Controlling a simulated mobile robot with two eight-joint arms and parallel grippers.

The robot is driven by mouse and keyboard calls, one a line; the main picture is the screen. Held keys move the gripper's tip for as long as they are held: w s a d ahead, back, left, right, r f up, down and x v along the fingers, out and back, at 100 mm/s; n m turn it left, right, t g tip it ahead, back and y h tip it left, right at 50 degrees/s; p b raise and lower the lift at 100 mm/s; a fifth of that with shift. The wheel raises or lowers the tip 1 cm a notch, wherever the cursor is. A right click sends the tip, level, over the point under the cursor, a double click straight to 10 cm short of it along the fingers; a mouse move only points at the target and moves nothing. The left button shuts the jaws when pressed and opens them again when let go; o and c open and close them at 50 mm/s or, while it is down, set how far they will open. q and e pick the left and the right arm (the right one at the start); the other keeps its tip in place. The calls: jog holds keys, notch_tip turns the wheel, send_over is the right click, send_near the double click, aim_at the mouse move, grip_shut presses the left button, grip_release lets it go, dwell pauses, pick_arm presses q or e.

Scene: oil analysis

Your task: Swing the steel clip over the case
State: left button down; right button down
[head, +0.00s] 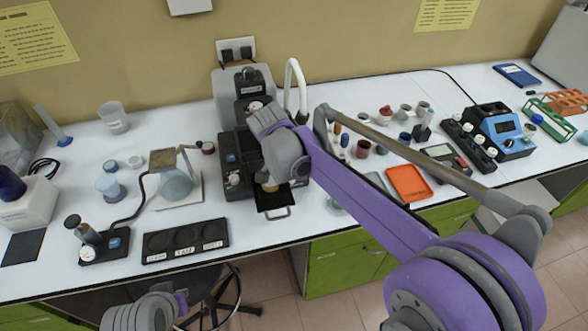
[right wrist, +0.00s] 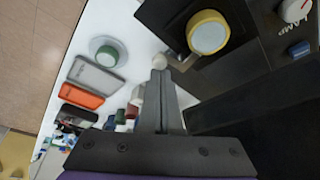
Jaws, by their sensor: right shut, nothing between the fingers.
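A small steel piece (right wrist: 182,62), which looks like the clip, lies beside the cup, close to the fingertips. My right gripper (right wrist: 159,70) is shut and empty at the case's edge; I cannot tell whether it touches the steel. In the head view its fingers are hidden by my wrist. Only part of my left arm shows at the bottom left.
A black tray with a handle (head: 274,210) juts from the machine's front. An orange tray (head: 409,184) and several small jars stand to the right. A black three-well plate (head: 185,242) and a glass flask (head: 175,184) stand to the left.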

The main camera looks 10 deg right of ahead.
jog(key=shift+s, duration=0.85)
jog(key=shift+r, duration=0.1)
